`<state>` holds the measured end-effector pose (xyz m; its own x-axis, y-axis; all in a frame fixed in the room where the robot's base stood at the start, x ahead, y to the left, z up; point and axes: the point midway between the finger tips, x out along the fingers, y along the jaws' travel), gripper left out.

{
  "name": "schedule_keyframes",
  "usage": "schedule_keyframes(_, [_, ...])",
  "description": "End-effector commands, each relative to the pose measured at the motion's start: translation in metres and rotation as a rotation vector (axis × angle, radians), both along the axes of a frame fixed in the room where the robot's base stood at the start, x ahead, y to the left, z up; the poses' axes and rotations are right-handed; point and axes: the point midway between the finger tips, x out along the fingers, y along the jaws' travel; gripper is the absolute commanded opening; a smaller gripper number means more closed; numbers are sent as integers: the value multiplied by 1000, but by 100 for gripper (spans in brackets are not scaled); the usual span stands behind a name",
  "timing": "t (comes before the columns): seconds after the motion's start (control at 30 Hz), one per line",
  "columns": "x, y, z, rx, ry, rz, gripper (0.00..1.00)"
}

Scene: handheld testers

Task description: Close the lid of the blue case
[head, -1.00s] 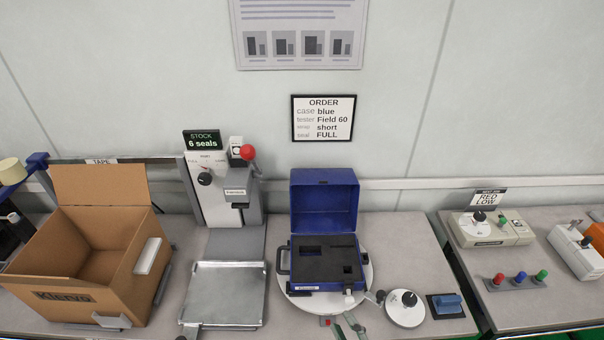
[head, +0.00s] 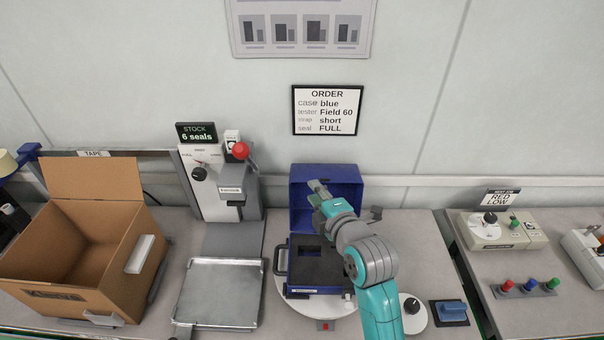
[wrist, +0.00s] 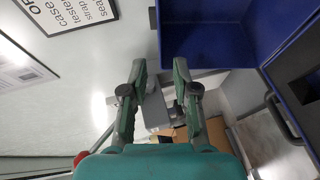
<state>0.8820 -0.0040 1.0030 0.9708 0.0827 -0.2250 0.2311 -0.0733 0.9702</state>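The blue case (head: 318,291) sits on a round white turntable (head: 342,308), its lid (head: 298,212) standing open at the back. Dark foam (head: 303,268) with cutouts fills the base; my arm hides its right part. My gripper (head: 318,186) is raised in front of the lid's upper part in the head view. In the wrist view my gripper (wrist: 158,72) has its two fingers apart with nothing between them. The blue lid (wrist: 215,35) is just right of the fingers there. I cannot tell whether a finger touches it.
A press with a red knob (head: 240,150) and a metal tray (head: 222,293) stand left of the case. An open cardboard box (head: 70,260) is further left. The wall is close behind.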

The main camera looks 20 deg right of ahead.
Motion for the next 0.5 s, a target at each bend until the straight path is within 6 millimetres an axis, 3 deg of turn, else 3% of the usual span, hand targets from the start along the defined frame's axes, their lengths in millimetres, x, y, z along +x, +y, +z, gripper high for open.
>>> schedule_keyframes(0.5, [80,7,-18,3,0,-1,29])
